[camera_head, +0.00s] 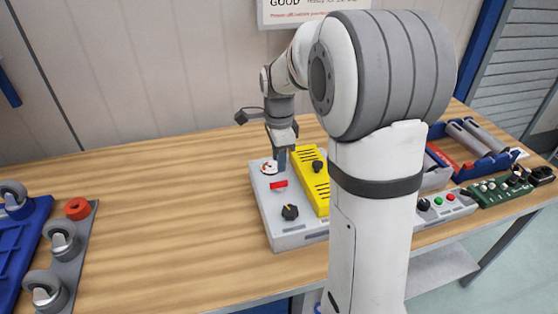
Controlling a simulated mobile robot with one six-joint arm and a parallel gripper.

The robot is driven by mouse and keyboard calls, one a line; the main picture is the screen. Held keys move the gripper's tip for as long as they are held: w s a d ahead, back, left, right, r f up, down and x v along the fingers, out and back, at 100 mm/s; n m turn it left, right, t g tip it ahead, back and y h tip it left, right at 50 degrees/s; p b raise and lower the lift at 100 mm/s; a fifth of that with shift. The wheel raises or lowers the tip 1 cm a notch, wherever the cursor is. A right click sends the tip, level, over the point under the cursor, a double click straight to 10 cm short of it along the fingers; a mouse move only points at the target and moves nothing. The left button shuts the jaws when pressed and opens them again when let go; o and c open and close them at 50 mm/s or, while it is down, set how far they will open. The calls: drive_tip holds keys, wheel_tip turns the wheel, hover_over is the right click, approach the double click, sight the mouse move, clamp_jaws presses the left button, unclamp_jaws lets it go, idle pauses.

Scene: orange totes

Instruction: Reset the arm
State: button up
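My arm rises in the right middle of the view and bends over toward the back of the wooden table. My gripper (281,158) points down at its end, above or at the back part of a grey control box (295,233). A round white dial (269,168) and a red part (279,185) are close to the gripper tip. I cannot tell if the tip touches them. The fingers are too small to tell open from shut. A dark knob (290,212) sits on the box's front. My arm hides the box's right side.
A yellow panel (312,185) lies on the grey box. To the right are a box with buttons (445,208), a green circuit board (500,190) and a blue tray (489,165). The table (170,210) between is clear.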

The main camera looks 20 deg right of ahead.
drive_tip(key=s+a+r+n+t, duration=0.1)
drive_tip(key=s+n, duration=0.8)
drive_tip(key=s, duration=0.2)
drive_tip(key=s+a+r+n+t, duration=0.1)
drive_tip(key=s+r+n+t, duration=0.1)
drive_tip(key=s+n, duration=0.7)
drive_tip(key=shift+s+a+r, duration=0.15)
drive_tip(key=shift+s+r, duration=0.05)
drive_tip(key=shift+s, duration=0.85)
drive_tip(key=shift+s, duration=0.1)
